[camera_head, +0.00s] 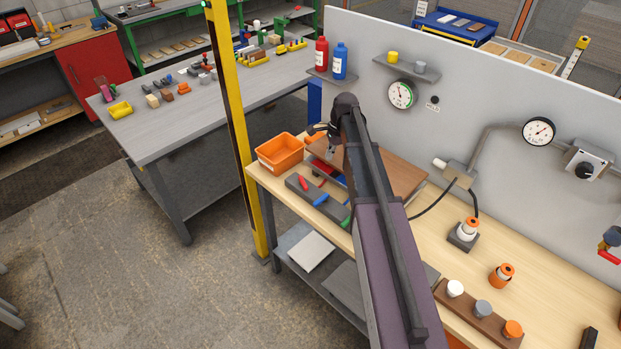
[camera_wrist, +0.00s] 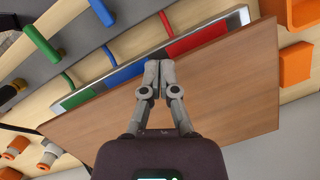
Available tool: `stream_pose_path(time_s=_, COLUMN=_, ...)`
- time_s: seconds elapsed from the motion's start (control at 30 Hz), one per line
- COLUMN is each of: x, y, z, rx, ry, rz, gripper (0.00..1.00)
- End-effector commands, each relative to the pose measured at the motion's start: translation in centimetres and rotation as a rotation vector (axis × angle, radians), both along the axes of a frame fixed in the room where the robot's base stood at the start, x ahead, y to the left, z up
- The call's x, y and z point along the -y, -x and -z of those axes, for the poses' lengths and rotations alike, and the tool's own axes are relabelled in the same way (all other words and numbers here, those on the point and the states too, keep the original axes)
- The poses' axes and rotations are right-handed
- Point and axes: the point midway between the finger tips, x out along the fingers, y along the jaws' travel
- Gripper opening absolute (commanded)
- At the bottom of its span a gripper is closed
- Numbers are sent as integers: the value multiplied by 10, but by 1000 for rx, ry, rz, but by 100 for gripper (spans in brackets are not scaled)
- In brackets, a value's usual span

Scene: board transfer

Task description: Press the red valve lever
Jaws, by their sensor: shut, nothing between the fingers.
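The red valve lever (camera_head: 610,258) shows at the right edge of the head view, low on the grey wall panel, with a blue part above it. It is partly cut off by the picture edge and does not show in the wrist view. My gripper (camera_head: 331,151) is far to its left, over the left end of the wooden bench, near a brown board. In the wrist view my gripper (camera_wrist: 152,66) has its two fingers together with nothing between them, above the brown board (camera_wrist: 220,85). I cannot tell whether the fingertips touch the board.
An orange bin (camera_head: 279,153) and a grey rack (camera_head: 318,199) with coloured handles lie near my gripper. Toward the lever stand an orange-topped post (camera_head: 467,232), another orange knob (camera_head: 502,275) and a brown block (camera_head: 477,312) with coloured caps. A gauge (camera_head: 538,131) hangs on the panel.

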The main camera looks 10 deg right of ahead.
Motion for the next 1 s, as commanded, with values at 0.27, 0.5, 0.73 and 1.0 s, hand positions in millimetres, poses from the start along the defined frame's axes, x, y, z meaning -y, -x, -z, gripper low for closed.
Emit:
stream_pose_path(time_s=0.27, x=-1, y=1, z=1, rx=0, ry=0, rz=-2, gripper=0)
stream_pose_path(time_s=0.5, x=-2, y=1, z=5, rx=1, ry=1, rz=-3, gripper=0)
stream_pose_path(time_s=0.73, x=-5, y=1, z=18, rx=0, ry=1, rz=-4, gripper=0)
stream_pose_path(time_s=1.0, x=-10, y=2, z=39, rx=0, ry=1, rz=-5, gripper=0)
